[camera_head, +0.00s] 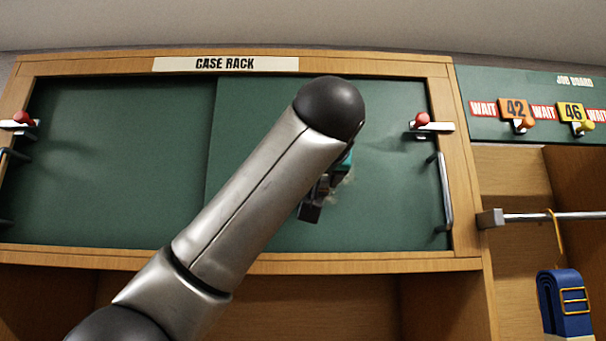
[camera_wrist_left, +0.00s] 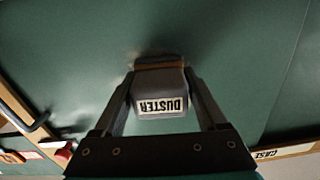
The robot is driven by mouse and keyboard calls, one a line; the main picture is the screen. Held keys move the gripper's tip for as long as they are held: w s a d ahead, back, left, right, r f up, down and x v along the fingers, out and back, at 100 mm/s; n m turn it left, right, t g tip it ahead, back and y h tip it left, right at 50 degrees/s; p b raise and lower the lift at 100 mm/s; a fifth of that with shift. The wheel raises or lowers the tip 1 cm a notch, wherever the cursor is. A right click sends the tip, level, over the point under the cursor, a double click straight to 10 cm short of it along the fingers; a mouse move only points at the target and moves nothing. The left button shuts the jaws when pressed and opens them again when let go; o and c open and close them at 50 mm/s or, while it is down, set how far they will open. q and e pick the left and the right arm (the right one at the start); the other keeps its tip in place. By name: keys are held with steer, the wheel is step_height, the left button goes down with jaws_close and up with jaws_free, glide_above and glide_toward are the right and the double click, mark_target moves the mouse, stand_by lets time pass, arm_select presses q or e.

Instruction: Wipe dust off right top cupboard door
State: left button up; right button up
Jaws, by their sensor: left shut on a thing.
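The right cupboard door (camera_head: 385,205) is a flat green panel in the wooden frame under the CASE RACK sign. My left arm crosses in front of it. My left gripper (camera_head: 314,203) shows only partly past the forearm, close to the door. In the left wrist view the gripper (camera_wrist_left: 160,80) is shut on a grey duster (camera_wrist_left: 157,82) with a DUSTER label. The duster's far edge is at or very near the green surface; contact is hard to tell. A faint brownish dust smudge (camera_wrist_left: 134,56) shows beside that edge. My right gripper is not in view.
The left green door (camera_head: 120,150) adjoins. A job board (camera_head: 540,95) and a rail (camera_head: 555,218) with a hanging blue strap (camera_head: 562,295) are farther right.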

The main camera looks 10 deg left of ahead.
mark_target(354, 174)
arm_select(q)
steer(key=d+p, duration=0.1)
steer(key=w+d+p, duration=0.1)
steer(key=d, duration=0.1)
steer(key=w+d+p, duration=0.1)
steer(key=d, duration=0.1)
steer(key=shift+d+r, duration=0.1)
steer(key=shift+d, duration=0.15)
steer(key=shift+w+d, duration=0.2)
steer(key=shift+d, duration=0.6)
steer(key=shift+d+r, duration=0.1)
steer(key=shift+r, duration=0.7)
steer(key=shift+s+a+b, duration=0.3)
steer(key=shift+a+b, duration=0.4)
steer(key=shift+a, duration=0.3)
steer(key=shift+s+a+b, duration=0.3)
steer(key=shift+a+b, duration=0.35)
steer(key=shift+a, duration=0.3)
steer(key=shift+a, duration=0.1)
